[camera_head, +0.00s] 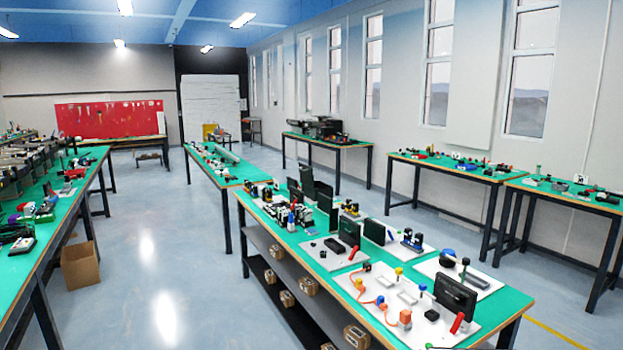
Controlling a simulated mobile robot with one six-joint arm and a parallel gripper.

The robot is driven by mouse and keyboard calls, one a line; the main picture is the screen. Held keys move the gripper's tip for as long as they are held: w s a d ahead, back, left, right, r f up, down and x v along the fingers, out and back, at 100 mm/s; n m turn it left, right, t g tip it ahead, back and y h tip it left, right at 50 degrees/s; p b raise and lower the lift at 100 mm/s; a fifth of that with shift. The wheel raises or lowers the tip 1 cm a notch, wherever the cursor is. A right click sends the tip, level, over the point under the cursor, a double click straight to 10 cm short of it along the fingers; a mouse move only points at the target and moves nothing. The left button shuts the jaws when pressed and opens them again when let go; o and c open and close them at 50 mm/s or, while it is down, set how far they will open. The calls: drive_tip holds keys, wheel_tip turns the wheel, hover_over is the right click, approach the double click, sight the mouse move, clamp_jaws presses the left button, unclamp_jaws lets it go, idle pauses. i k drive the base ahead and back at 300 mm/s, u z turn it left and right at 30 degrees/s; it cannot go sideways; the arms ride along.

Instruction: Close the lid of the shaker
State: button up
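I cannot make out a shaker or its lid for certain; the devices on the tables are too small to tell apart. The nearest long green-topped table (512,303) carries several small devices on white plates. Among them are an upright black panel (455,296), another black panel (373,231) and a dark device with a blue top (448,256). An orange block (405,317) with a cable lies near the front edge. My gripper is not in view.
A green table (20,268) with mixed devices runs along the left, with a cardboard box (80,266) on the floor beside it. More tables (560,192) stand by the windows. The grey floor (150,250) between the left and middle tables is open.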

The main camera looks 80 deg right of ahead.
sight(306, 178)
drive_tip(key=z, duration=0.45)
drive_tip(key=i, duration=0.8)
drive_tip(key=z, duration=0.85)
drive_tip(key=i, duration=0.55)
drive_tip(key=z, duration=0.7)
drive_tip(key=i, duration=0.7)
drive_tip(key=z, duration=0.9)
drive_tip(key=i, duration=2.05)
drive_tip(key=u, duration=0.6)
drive_tip(key=i, duration=0.75)
drive_tip(key=u, duration=0.25)
